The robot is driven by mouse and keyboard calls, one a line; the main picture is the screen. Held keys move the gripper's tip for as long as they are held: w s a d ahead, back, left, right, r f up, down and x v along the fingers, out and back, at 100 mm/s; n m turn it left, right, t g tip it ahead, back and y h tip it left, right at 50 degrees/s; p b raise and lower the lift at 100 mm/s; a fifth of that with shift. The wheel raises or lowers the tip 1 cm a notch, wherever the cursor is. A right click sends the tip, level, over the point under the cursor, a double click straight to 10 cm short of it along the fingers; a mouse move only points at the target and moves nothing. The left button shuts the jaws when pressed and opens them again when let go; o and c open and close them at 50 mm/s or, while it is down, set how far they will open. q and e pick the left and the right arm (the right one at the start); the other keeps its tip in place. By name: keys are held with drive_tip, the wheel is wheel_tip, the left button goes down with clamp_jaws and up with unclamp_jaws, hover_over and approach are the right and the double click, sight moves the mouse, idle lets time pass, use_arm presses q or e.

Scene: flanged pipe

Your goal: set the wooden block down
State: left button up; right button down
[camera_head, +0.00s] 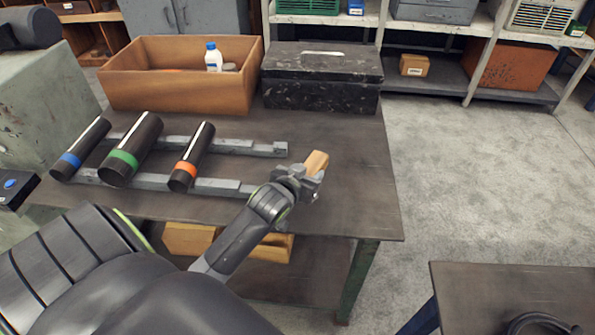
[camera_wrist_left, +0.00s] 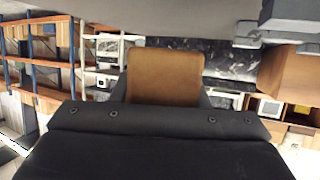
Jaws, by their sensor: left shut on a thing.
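The wooden block (camera_head: 317,161) is light tan and sits in the jaws of my left gripper (camera_head: 305,178), over the right part of the dark workbench (camera_head: 363,200). My left gripper is shut on it. In the left wrist view the block (camera_wrist_left: 165,78) shows as a brown face between the fingers. I cannot tell whether the block touches the bench top. My right gripper is not in view.
Three dark pipes with blue (camera_head: 80,150), green (camera_head: 132,150) and orange (camera_head: 191,158) bands lie across grey rails left of the gripper. A wooden crate (camera_head: 180,92) and a black toolbox (camera_head: 322,94) stand behind. The bench's right side is clear.

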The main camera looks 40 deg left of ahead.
use_arm(q)
drive_tip(key=shift+f, duration=3.2)
drive_tip(key=o, duration=1.1)
drive_tip(key=shift+f, duration=0.1)
drive_tip(key=shift+c, duration=0.2)
drive_tip(key=shift+s, duration=0.1)
drive_tip(key=b+v, duration=0.1)
drive_tip(key=v, duration=1.1)
